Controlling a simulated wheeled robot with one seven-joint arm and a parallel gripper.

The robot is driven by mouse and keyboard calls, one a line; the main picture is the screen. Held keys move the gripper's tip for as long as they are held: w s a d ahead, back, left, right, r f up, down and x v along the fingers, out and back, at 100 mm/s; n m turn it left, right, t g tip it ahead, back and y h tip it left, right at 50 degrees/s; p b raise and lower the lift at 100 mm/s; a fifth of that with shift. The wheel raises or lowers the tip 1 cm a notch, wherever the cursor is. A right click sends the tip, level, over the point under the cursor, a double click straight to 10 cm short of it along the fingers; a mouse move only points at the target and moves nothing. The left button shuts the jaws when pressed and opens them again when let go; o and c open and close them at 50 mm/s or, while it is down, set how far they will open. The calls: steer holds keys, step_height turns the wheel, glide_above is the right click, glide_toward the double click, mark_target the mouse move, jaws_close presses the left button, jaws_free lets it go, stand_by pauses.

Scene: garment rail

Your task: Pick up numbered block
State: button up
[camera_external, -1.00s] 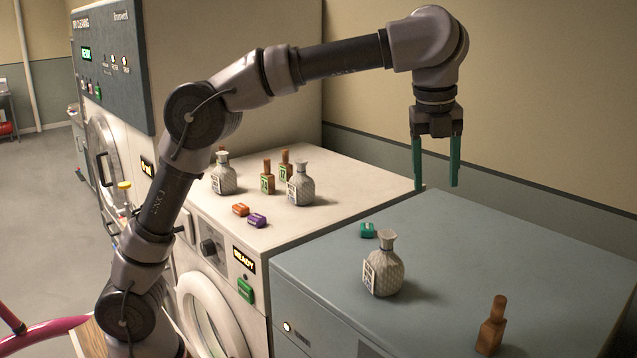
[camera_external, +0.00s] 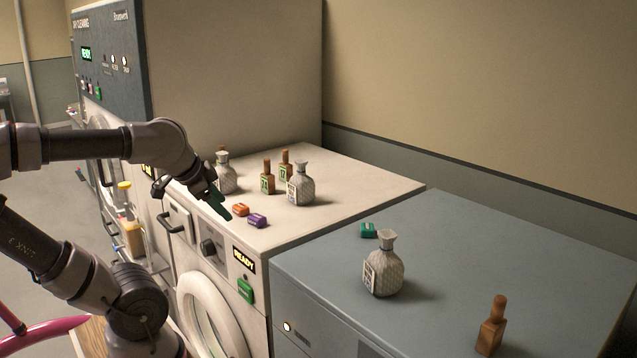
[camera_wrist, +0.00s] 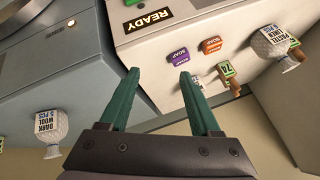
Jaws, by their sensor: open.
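Two brown bottle-shaped blocks with green number labels stand on the white machine: one in front (camera_external: 267,181) and one behind it (camera_external: 285,168). A green number label also shows in the wrist view (camera_wrist: 226,69); the digits are too small to read surely. A plain-looking brown block (camera_external: 491,334) stands on the grey machine, with no label visible from here. My gripper (camera_external: 226,212) is open and empty, near the white machine's front edge, left of the orange soap block. In the wrist view its green fingers (camera_wrist: 158,74) are spread with nothing between them.
An orange soap block (camera_external: 240,210) and a purple one (camera_external: 257,220) lie close to my gripper. The white top's right side is clear.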

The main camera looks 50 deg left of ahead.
steer(key=shift+o, duration=0.3)
steer(key=shift+o, duration=0.4)
